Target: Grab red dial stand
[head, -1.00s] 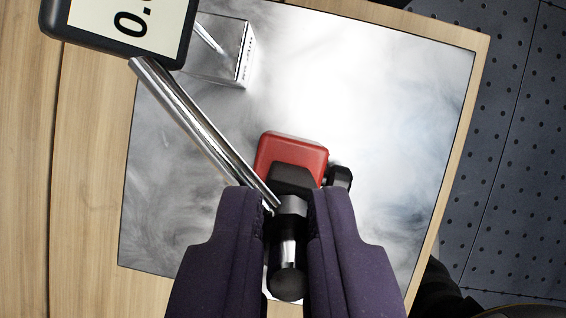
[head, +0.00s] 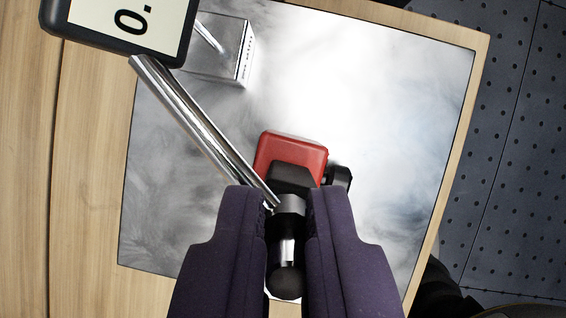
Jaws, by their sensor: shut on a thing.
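The red dial stand has a red base block (head: 290,150) with a black part in front of it. A black side knob (head: 341,178) sticks out at its right. A chrome rod (head: 190,120) runs from the stand up and left to a dial gauge (head: 120,22) with a pale display, cut off by the top edge. My gripper (head: 288,212) has two purple fingers, one on each side of the stand's black and silver post. They are shut on the stand. The base's underside is hidden.
A shiny metal block (head: 225,50) with a mirror-like face stands at the upper left, behind the gauge. The marbled grey-white plate (head: 390,150) is clear at the right. A wooden table (head: 90,200) surrounds it, and a dark perforated floor (head: 515,150) lies beyond.

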